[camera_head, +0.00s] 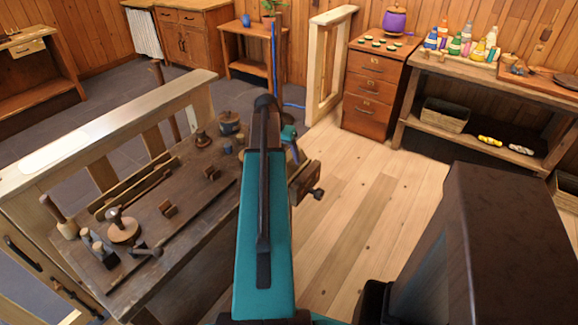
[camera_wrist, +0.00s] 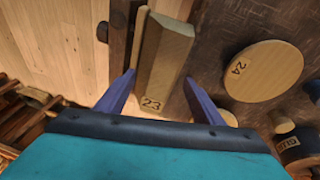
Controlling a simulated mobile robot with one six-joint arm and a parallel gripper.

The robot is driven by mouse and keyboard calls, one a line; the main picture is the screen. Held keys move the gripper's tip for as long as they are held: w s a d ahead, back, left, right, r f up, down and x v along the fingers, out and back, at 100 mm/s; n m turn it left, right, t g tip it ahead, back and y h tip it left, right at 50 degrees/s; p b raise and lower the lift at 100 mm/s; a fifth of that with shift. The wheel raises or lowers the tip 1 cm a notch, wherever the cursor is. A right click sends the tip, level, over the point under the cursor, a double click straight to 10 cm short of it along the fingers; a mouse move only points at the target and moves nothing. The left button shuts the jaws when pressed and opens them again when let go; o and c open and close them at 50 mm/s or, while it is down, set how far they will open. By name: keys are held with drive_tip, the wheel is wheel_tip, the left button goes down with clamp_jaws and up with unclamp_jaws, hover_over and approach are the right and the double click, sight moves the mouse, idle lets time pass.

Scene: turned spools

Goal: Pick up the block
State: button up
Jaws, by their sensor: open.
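A light wooden block (camera_wrist: 165,52) marked 23 shows in the wrist view, long and squared, at the edge of the dark workbench. My gripper (camera_wrist: 159,78) is open, with one purple finger on either side of the block in the picture. I cannot tell whether the fingers touch it or how far above it they are. In the head view my gripper (camera_head: 290,143) is partly hidden behind my teal arm at the bench's right side. I cannot make out the numbered block there.
A round wooden disc (camera_wrist: 264,70) marked 24 lies right of my gripper. The workbench (camera_head: 190,245) carries turned pieces, small brown blocks (camera_head: 168,210) and tools. A wooden vise (camera_head: 304,183) juts from its right side. Floor (camera_head: 345,225) right of the bench is clear.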

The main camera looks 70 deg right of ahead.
clamp_jaws()
idle(0.4)
drive_tip(key=shift+r, duration=0.1)
wheel_tip(320, 180, up, 10)
drive_tip(key=b, duration=0.1)
idle(0.8)
idle(0.5)
